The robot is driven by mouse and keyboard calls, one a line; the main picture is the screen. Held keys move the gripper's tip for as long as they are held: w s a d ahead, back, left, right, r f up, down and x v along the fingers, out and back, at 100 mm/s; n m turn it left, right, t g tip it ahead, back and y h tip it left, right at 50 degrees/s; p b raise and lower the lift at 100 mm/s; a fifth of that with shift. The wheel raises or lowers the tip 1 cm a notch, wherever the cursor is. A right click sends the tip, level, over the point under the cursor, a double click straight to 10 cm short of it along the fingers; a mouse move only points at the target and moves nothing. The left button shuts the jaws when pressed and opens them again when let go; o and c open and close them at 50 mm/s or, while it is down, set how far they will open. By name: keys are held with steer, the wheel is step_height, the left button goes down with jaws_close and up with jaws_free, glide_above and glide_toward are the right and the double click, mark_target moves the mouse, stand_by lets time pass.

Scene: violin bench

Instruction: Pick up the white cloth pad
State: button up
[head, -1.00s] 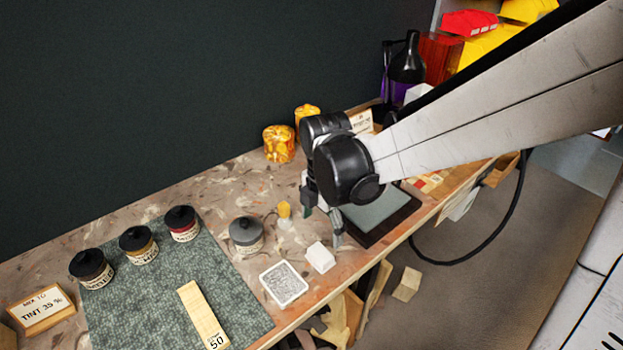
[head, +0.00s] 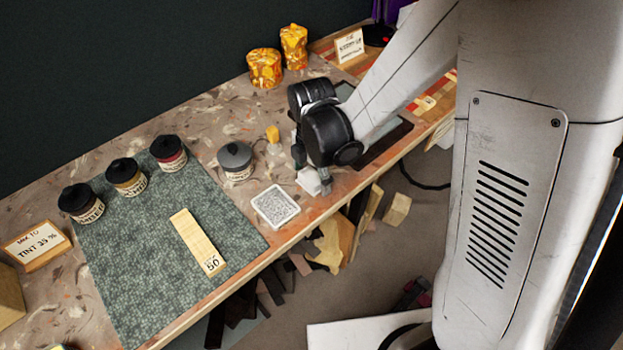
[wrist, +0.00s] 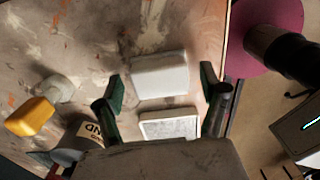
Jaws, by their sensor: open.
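The white cloth pad (wrist: 160,75) is a small pale block lying on the bench top near its front edge. In the wrist view it sits between and just beyond the fingertips of my open gripper (wrist: 162,88), with a gap visible on each side. In the head view the pad (head: 309,181) shows just below my gripper (head: 312,178), partly hidden by it. I cannot tell how high the fingertips are above the bench.
A white-framed speckled tile (head: 275,206) lies close to the pad. A green mat (head: 150,270) carries dark-lidded jars and a wooden strip (head: 198,242). The bench's front edge is close.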

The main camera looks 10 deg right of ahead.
mark_target(312, 176)
steer(key=shift+f, duration=0.25)
steer(key=shift+c, duration=0.3)
steer(key=c, duration=1.1)
steer(key=shift+r, duration=0.2)
steer(key=shift+r, duration=0.6)
step_height(312, 176, up, 3)
steer(key=shift+f+p, duration=0.2)
steer(key=shift+p, duration=0.2)
steer(key=s+a+r, duration=0.2)
steer(key=s, duration=0.1)
steer(key=s+a+r, duration=0.2)
steer(key=a, duration=0.1)
steer(key=s+a+r+p, duration=0.1)
steer(key=s+a+r, duration=0.2)
steer(key=shift+s, duration=0.35)
